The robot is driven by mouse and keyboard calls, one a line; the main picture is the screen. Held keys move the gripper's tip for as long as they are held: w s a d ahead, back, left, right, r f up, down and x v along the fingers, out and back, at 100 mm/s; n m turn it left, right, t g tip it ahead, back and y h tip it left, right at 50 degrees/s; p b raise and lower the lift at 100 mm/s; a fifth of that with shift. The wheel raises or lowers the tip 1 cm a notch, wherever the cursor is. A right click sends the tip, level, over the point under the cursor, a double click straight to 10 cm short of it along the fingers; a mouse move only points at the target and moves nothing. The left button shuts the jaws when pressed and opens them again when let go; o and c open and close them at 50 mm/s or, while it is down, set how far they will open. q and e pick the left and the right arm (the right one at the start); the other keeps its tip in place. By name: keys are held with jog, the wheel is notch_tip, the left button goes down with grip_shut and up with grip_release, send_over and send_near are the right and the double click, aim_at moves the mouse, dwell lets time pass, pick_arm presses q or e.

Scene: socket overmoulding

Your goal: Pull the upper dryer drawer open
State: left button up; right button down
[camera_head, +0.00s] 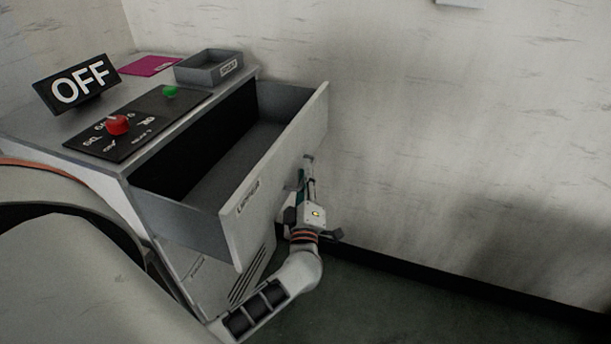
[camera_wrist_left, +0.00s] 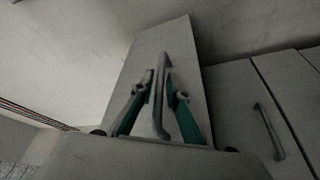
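The upper dryer drawer (camera_head: 240,212) stands well out from the grey dryer cabinet (camera_head: 190,262), and its inside shows empty. My left gripper (camera_head: 306,172) is in front of the drawer's front panel. In the left wrist view the drawer front (camera_wrist_left: 172,42) fills the middle, with its bar handle (camera_wrist_left: 162,85) upright in the picture. The fingers of my left gripper (camera_wrist_left: 161,88) stand on either side of this handle, spread, with visible gaps to it. Part of the handle is hidden in the head view. My right gripper is in neither view.
A lower panel with its own handle (camera_wrist_left: 268,130) is at right in the left wrist view. On the cabinet top are an OFF sign (camera_head: 76,84), a black control panel (camera_head: 135,125) with red and green buttons, a grey tray (camera_head: 208,68) and a magenta sheet (camera_head: 150,65). A wall stands at right.

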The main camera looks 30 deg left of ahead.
pick_arm(q)
grip_shut()
jog(key=d, duration=0.2)
jog(key=w+d, duration=0.1)
jog(key=d, duration=0.1)
jog(key=shift+d, duration=0.3)
grip_release()
jog(key=v, duration=1.2)
